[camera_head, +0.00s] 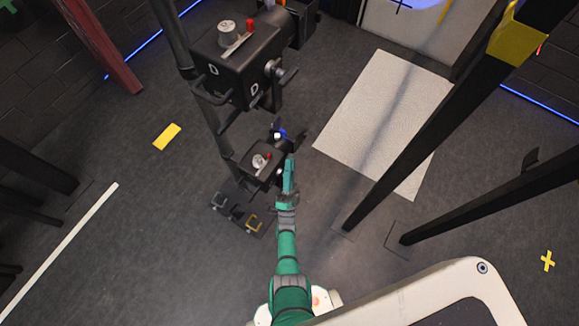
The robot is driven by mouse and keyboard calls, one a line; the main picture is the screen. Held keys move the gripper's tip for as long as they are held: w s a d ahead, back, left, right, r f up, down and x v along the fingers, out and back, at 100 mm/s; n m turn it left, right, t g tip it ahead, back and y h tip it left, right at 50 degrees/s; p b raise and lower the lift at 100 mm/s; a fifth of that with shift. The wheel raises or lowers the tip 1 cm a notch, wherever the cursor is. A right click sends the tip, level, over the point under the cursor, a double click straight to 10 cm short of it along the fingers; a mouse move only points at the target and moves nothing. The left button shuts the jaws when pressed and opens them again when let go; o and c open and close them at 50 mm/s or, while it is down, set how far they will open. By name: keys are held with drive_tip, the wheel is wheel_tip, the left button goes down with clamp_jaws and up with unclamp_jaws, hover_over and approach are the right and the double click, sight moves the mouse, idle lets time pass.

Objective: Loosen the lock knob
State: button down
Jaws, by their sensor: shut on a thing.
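My gripper (289,163) is at the right side of the lower black control box (250,160). It is shut on the lock knob at that side, and its fingers hide most of the knob.
Pedals (243,217) sit on a dark plate at the foot of the stand. Black slanted posts (420,125) rise at the right. A pale mat (385,118) lies on the floor behind. A blue part (280,134) sits just beyond the lower box. Open floor is at the left.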

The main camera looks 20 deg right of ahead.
drive_tip(key=shift+d, duration=0.1)
drive_tip(key=c, duration=1.8)
unclamp_jaws()
drive_tip(key=shift+c, duration=0.2)
drive_tip(key=v, duration=0.7)
drive_tip(key=shift+s, duration=0.15)
